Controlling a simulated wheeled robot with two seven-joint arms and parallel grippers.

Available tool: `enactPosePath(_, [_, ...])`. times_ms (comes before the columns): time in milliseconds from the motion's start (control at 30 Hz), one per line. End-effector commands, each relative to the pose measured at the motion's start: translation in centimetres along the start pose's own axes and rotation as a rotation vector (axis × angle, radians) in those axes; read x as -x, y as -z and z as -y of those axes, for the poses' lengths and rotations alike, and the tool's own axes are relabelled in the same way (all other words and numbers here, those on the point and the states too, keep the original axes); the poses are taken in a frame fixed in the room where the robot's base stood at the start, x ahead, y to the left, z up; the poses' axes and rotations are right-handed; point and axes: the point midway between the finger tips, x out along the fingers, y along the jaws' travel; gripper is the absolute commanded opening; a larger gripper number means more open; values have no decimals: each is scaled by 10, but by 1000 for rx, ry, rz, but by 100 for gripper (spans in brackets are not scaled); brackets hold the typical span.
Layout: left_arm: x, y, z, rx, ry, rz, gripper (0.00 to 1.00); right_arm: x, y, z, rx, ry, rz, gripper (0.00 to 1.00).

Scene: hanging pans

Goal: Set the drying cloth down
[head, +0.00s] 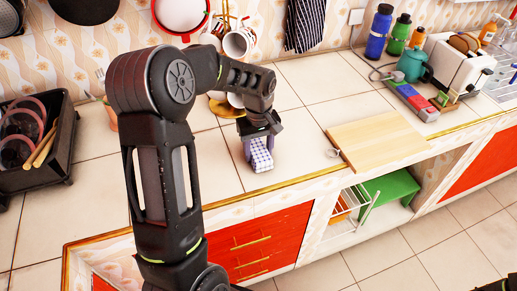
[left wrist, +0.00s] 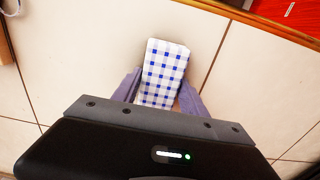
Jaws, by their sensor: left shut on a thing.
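The drying cloth (head: 261,158) is a folded white cloth with a blue check, low over the tiled counter near its front edge. My left gripper (head: 259,146) comes down on it from above and is shut on it. In the left wrist view the cloth (left wrist: 163,72) lies between the two purple-grey fingers (left wrist: 158,95) and sticks out past them. I cannot tell whether the cloth touches the counter. My right gripper is not in view.
A wooden board (head: 375,145) lies right of the cloth. A black dish rack (head: 35,140) stands at the left. Mugs (head: 238,42) hang behind my arm. A toaster (head: 458,66) and bottles (head: 378,32) stand at the back right. Bare tiles (head: 300,135) lie between cloth and board.

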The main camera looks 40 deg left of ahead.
Motion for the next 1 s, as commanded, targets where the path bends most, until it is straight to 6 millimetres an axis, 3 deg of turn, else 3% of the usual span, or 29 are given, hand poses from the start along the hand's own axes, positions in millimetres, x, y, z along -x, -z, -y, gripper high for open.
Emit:
enactPosePath(233, [-4, 0, 0, 0, 0, -1, 11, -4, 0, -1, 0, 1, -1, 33])
enactPosePath(267, [-4, 0, 0, 0, 0, -1, 51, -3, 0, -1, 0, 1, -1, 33])
enactPosePath(500, [-3, 0, 0, 0, 0, 0, 71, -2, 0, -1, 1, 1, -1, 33])
enactPosePath(800, [-1, 0, 0, 0, 0, -1, 72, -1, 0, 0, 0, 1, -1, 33])
enactPosePath(1000, [13, 1, -1, 0, -2, -4, 72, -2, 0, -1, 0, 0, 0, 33])
